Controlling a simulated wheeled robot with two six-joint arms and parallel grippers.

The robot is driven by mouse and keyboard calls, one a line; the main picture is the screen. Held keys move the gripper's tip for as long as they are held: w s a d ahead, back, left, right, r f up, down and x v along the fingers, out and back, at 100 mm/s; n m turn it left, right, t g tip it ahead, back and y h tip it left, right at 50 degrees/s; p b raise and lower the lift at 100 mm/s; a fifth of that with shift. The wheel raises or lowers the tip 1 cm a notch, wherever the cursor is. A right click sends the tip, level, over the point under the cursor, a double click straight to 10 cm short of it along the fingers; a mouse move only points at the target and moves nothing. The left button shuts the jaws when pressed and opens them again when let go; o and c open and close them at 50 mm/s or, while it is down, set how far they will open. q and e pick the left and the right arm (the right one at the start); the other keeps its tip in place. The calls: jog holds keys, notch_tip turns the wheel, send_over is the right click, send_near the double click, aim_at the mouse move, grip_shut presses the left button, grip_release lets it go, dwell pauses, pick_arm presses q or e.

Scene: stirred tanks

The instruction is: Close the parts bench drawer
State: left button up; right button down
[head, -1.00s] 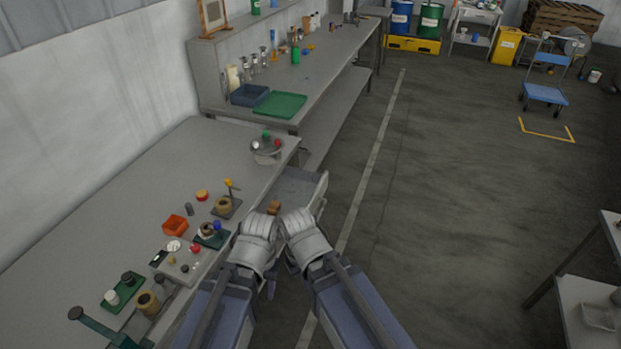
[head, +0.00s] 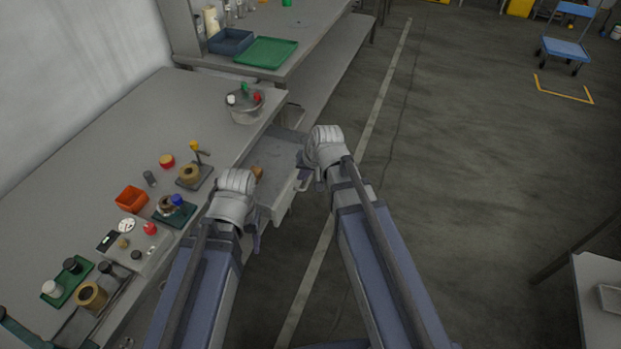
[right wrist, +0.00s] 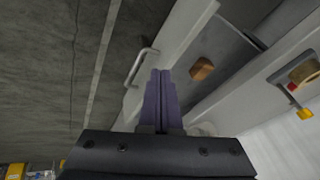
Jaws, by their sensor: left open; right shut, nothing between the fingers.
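The parts bench drawer (head: 276,158) is pulled out from the right side of the grey bench (head: 125,135). A brown block (right wrist: 202,68) lies inside it and also shows in the head view (head: 257,172). The drawer's front (right wrist: 185,35) carries a bar handle (right wrist: 141,67) in the right wrist view. My right gripper (right wrist: 160,73) is shut and empty, close to the drawer's front; I cannot tell whether it touches. In the head view it sits at the drawer's outer edge (head: 304,178). My left gripper (head: 256,238) is open near the drawer's near side, partly hidden by its wrist.
The bench top holds a round metal pan (head: 244,112), an orange bin (head: 131,198), a green tray (head: 68,283) and several small parts. A second bench with a green tray (head: 266,52) stands beyond.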

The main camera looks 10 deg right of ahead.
jog(key=w+d+f+m+t+b, duration=0.2)
jog(key=w+d+f+m+b, duration=0.1)
jog(key=w+d, duration=0.3)
pick_arm(q)
notch_tip(320, 180, down, 13)
jog(key=b, duration=0.8)
pick_arm(e)
jog(key=w+d+x, duration=0.1)
jog(key=x, duration=0.8)
jog(key=shift+w+a+t, duration=0.15)
jog(key=shift+w+t, duration=0.15)
jog(key=shift+w, duration=0.05)
pick_arm(q)
jog(key=shift+r, duration=0.15)
pick_arm(e)
jog(key=shift+r, duration=0.1)
jog(key=shift+a, duration=0.1)
send_over(260, 163)
jog(key=d, duration=0.1)
jog(key=shift+s+d, duration=0.2)
jog(key=shift+s, duration=0.05)
jog(key=shift+w+a, duration=0.3)
jog(key=shift+a, duration=0.2)
jog(key=shift+a+r, duration=0.1)
